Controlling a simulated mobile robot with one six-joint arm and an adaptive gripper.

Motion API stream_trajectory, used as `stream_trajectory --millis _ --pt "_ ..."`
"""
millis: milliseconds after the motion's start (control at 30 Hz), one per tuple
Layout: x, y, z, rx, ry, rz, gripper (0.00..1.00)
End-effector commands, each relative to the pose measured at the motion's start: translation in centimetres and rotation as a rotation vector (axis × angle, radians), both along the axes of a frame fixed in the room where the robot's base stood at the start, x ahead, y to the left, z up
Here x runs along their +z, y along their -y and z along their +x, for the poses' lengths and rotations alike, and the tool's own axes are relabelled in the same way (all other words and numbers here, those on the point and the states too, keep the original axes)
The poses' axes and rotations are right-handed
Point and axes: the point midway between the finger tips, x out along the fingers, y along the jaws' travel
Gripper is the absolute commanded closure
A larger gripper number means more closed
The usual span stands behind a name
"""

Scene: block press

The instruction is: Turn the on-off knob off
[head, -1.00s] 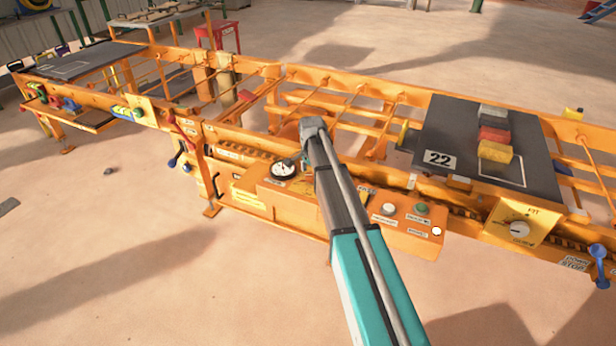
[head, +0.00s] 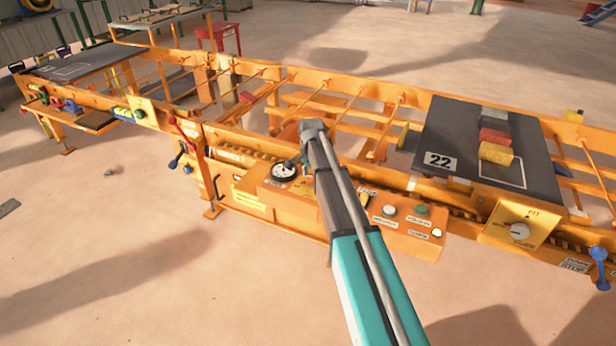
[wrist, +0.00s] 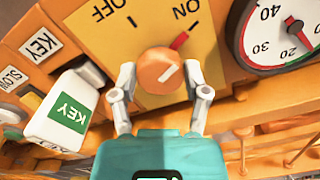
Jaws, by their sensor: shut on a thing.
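In the wrist view the on-off knob (wrist: 158,71) is a round orange knob on a yellow plate (wrist: 150,22). The plate is marked "OFF" at the upper left and "ON" at the upper right. In the head view my own arm hides the knob.
A white key tag (wrist: 62,112) with a green "KEY" label is close left of my gripper. A round gauge (wrist: 290,32) is at the right. In the head view, a white button (head: 390,210) and a green button (head: 422,210) sit right of my arm.

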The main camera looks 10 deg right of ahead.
Motion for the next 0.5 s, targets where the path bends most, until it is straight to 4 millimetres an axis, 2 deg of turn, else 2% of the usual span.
stream_trajectory --millis 33,267,500 --pt "0.01 0.32 0.55 0.011 0.01 -0.005 0.88" --pt "0.0 0.49 0.62 0.123 0.011 -0.009 0.88" --pt "0.0 0.55 0.64 0.314 0.011 -0.01 0.88"
